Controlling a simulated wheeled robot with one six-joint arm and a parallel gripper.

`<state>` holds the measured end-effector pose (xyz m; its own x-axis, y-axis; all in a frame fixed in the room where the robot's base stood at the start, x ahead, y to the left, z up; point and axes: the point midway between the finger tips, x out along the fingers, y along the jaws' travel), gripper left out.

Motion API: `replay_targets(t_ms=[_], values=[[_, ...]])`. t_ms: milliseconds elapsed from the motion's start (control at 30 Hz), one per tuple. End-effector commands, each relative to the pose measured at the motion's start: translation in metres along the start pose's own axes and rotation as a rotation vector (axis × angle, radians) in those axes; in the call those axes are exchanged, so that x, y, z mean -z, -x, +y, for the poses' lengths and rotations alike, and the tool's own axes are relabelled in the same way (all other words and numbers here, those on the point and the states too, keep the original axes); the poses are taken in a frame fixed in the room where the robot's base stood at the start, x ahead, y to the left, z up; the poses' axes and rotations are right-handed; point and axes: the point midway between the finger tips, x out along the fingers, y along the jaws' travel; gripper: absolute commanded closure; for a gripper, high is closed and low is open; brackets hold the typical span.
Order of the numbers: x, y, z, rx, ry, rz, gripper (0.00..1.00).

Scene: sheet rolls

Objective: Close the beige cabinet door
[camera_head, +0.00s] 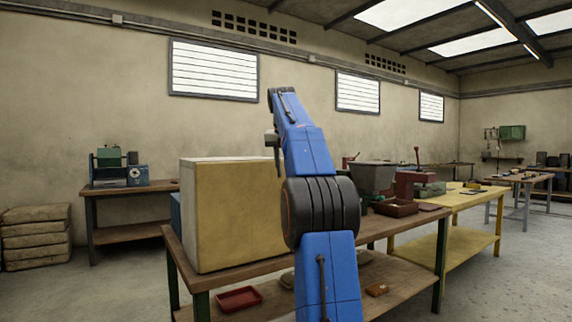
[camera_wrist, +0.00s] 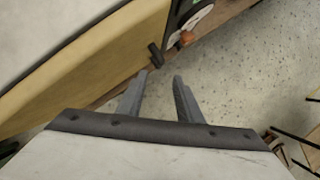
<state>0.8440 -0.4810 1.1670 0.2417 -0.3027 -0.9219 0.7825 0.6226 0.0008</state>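The beige cabinet (camera_head: 240,215) stands on a wooden workbench, left of centre in the head view, with a yellowish broad face and a paler narrow side. I cannot make out a door seam or how far the door stands open. In the wrist view a beige panel (camera_wrist: 95,62) of it fills the upper left. My gripper (camera_wrist: 160,76) shows two grey fingers spread apart with nothing between them, near the panel's lower right edge. In the head view my blue arm rises in front of the cabinet's right side, and a small grey part, perhaps the gripper, shows beside its upper end.
The workbench (camera_head: 405,277) has a red tray (camera_head: 239,299) on its lower shelf. A grey hopper machine (camera_head: 372,177) and a brown box (camera_head: 395,207) stand right of the arm. A yellow table (camera_head: 458,204) is behind at right. Open floor lies at the right.

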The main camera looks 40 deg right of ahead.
Motion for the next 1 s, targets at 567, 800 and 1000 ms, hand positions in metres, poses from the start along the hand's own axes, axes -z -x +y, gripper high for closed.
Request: replay_targets(t_ms=[567,800,1000], values=[[0.000,0.027,0.000,0.000,0.000,-0.001,0.67],[0.000,0.027,0.000,0.000,0.000,-0.001,0.67],[0.006,0.029,0.004,-0.005,-0.026,-0.001,0.67]])
